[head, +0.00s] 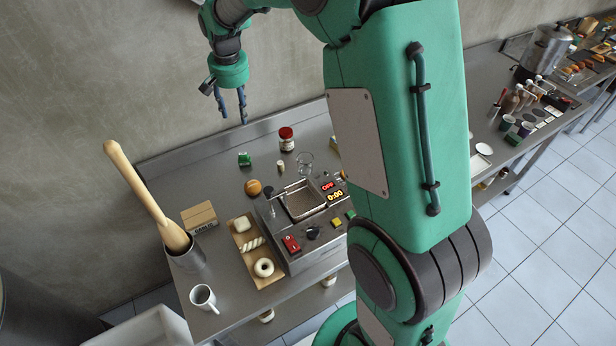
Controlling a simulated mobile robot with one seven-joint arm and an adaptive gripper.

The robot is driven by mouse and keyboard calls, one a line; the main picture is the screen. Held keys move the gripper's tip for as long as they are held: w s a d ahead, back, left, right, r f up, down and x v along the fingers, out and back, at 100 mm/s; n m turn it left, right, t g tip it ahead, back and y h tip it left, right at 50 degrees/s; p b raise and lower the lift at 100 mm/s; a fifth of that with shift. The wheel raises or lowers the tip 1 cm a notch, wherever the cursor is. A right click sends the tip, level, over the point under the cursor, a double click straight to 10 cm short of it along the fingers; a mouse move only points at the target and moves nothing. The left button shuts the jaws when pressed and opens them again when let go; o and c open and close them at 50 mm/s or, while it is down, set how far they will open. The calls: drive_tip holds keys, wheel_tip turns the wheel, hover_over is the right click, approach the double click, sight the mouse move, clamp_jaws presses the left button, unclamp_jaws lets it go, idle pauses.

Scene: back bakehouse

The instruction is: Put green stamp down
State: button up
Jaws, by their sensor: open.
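A small green object (244,159), which looks like the green stamp, sits on the steel table (200,167) near its back edge. My gripper (234,120) hangs with its fingers pointing down, above and slightly left of the green stamp in the head view. Its two dark fingers are apart with nothing between them. There is a clear gap between the fingertips and the green stamp.
A red-lidded jar (286,143), a glass (305,161) and a round brown bun (253,187) stand near the stamp. The back left is bare.

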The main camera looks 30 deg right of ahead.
drive_tip(key=s+r+n+t, duration=0.1)
drive_tip(key=s+r, duration=0.9)
drive_tip(key=s, duration=0.3)
drive_tip(key=s+r+n+t, duration=0.1)
drive_tip(key=s+n+t, duration=0.1)
drive_tip(key=s, duration=2.7)
drive_tip(key=shift+r+n+t, duration=0.3)
drive_tip(key=shift+n+t, duration=0.1)
drive_tip(key=shift+n, duration=0.1)
drive_tip(key=shift+s, duration=0.1)
wheel_tip(320, 180, down, 8)
drive_tip(key=b, duration=0.7)
drive_tip(key=shift+b, duration=0.4)
